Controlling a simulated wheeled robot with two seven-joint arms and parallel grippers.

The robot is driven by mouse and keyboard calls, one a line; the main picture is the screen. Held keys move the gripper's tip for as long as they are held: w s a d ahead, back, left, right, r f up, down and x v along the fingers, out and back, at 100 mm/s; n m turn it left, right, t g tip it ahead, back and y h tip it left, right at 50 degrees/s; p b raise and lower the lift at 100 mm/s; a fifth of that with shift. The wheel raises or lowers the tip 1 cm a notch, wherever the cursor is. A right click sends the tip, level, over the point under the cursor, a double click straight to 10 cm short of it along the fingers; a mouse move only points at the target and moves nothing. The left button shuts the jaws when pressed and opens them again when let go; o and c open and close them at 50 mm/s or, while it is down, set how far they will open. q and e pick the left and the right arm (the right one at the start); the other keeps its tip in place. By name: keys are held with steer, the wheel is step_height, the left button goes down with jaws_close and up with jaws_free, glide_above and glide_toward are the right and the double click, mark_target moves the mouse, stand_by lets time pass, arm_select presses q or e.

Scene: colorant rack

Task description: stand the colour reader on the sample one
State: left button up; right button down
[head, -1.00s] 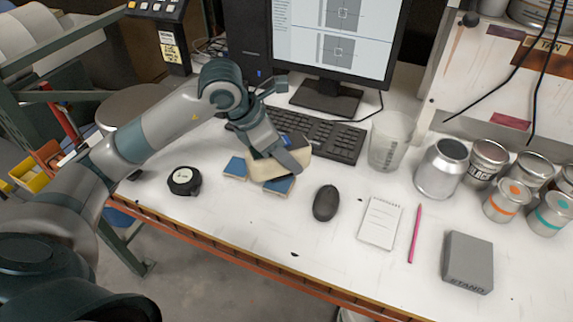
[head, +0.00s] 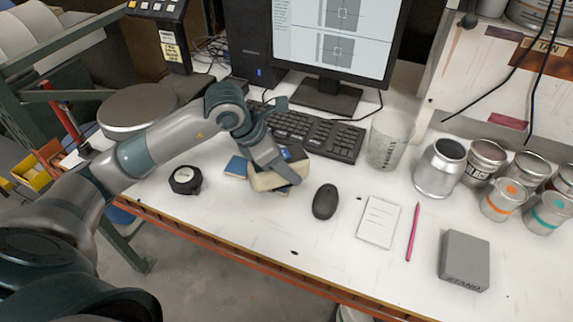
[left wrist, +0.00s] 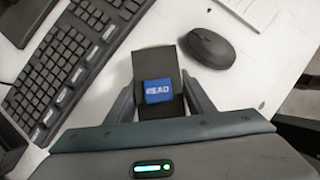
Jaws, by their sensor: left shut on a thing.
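The colour reader (head: 263,181) is a cream and dark block with a blue READ screen, which shows in the left wrist view (left wrist: 158,90). My left gripper (head: 287,170) is shut on it, one finger along each side, as the left wrist view also shows (left wrist: 158,103). The reader is low over the desk, just right of a blue sample card (head: 236,167). It hides the spot where a second blue card lay; I cannot tell whether it touches that card. My right gripper is not in view.
The keyboard (head: 318,137) lies behind the reader and a black mouse (head: 325,201) to its right. A round black tape (head: 185,180) is at left. The notepad (head: 379,221), pink pencil (head: 412,232) and grey STAND block (head: 464,260) lie further right. Cans stand at the back right.

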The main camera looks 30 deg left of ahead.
arm_select(q)
steer(key=o, duration=1.6)
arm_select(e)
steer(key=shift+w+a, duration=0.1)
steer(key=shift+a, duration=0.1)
arm_select(q)
steer(key=shift+r, duration=0.1)
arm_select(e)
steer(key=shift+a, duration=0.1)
arm_select(q)
steer(key=shift+s+a+r, duration=0.15)
steer(key=shift+r, duration=0.2)
steer(key=b+v, duration=0.1)
steer(key=v, duration=0.2)
steer(key=shift+s+a+r, duration=0.15)
steer(key=shift+a+r, duration=0.05)
steer(key=shift+r, duration=0.15)
steer(key=b+v, duration=0.1)
steer(key=v, duration=0.5)
steer(key=shift+s+r, duration=0.1)
steer(key=shift+r, duration=0.15)
steer(key=shift+s+a+r, duration=0.15)
steer(key=shift+s+r, duration=0.05)
steer(key=shift+r, duration=0.15)
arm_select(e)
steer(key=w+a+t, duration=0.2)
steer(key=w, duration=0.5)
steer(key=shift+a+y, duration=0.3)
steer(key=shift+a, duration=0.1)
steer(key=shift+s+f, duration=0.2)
